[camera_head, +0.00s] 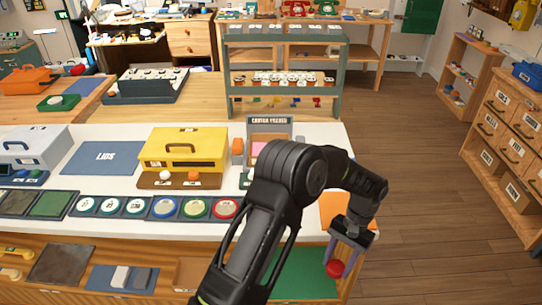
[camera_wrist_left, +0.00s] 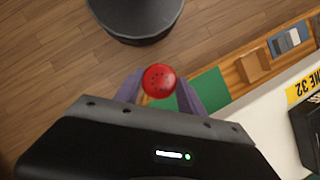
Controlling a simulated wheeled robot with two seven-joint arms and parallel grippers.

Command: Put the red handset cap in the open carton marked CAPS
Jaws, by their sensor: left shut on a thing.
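The red handset cap (camera_head: 335,269) is a small round piece between the fingertips of my left gripper (camera_head: 340,264). In the left wrist view the cap (camera_wrist_left: 159,80) shows dark dots on its face, with a finger of the gripper (camera_wrist_left: 160,92) on either side. My left gripper is shut on it, beyond the bench's front right corner and near a green mat (camera_head: 300,286). I can read no CAPS label. A small brown carton (camera_head: 190,273) lies on the lower ledge; it seems to show in the wrist view too (camera_wrist_left: 253,66). My right gripper is out of view.
Wooden drawers (camera_head: 507,135) stand at right. The floor (camera_head: 435,200) between is clear.

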